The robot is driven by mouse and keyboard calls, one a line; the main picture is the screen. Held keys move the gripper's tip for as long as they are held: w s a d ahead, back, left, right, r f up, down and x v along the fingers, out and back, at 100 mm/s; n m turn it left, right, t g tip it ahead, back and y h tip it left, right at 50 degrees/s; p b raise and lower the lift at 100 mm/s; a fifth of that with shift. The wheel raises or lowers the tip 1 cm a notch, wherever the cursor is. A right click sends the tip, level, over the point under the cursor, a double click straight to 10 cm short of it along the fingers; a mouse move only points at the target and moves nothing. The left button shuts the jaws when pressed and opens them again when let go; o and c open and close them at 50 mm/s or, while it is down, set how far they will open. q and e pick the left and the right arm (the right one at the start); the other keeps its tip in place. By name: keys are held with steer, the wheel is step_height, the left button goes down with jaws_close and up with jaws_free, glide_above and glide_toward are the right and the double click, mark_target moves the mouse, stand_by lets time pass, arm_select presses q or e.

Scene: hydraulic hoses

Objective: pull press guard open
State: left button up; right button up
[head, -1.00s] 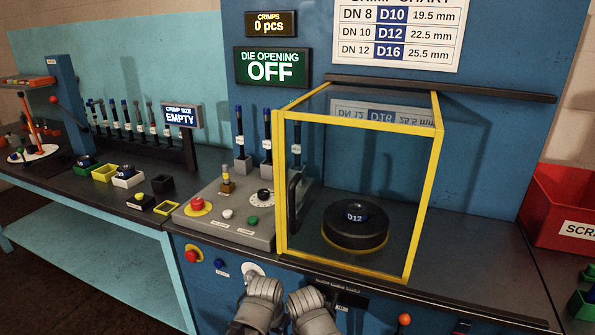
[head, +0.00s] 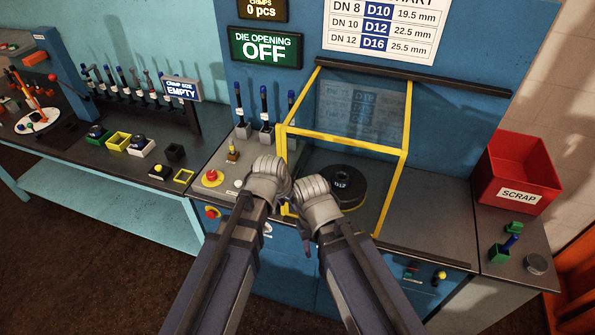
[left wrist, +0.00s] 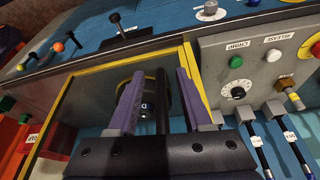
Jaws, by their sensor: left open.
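The press guard is a clear box with a yellow frame (head: 345,142), standing closed over the black round D12 die (head: 345,180). My left gripper (head: 281,172) is at the guard's front left edge and hides the handle in the head view. In the left wrist view, its two purple fingers (left wrist: 160,76) are open, with the black guard handle (left wrist: 163,100) between them. The guard frame also shows there (left wrist: 110,66). My right gripper (head: 312,190) is just to the right, in front of the guard.
The control panel with a red-yellow emergency button (head: 212,178) is left of the guard. A red scrap bin (head: 515,170) stands at the right. The teal bench (head: 100,200) with small trays is at the left. A dark rail (head: 375,68) runs above the guard.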

arm_select(q)
step_height(320, 180, up, 7)
steer(key=w+p, duration=0.1)
steer(key=p, duration=0.4)
steer(key=shift+w+d+r+t, duration=0.15)
steer(key=shift+d+r+t, duration=0.05)
steer(key=shift+d+t, duration=0.15)
arm_select(e)
step_height(320, 180, up, 7)
steer(key=shift+s, duration=0.15)
arm_select(q)
steer(key=shift+f, duration=0.1)
steer(key=b+x, duration=0.7)
steer(key=shift+d+f, duration=0.15)
steer(key=shift+f, duration=0.2)
arm_select(e)
step_height(320, 180, down, 7)
arm_select(q)
steer(key=shift+r, duration=0.1)
arm_select(e)
steer(key=shift+f, duration=0.1)
arm_select(q)
jaws_close()
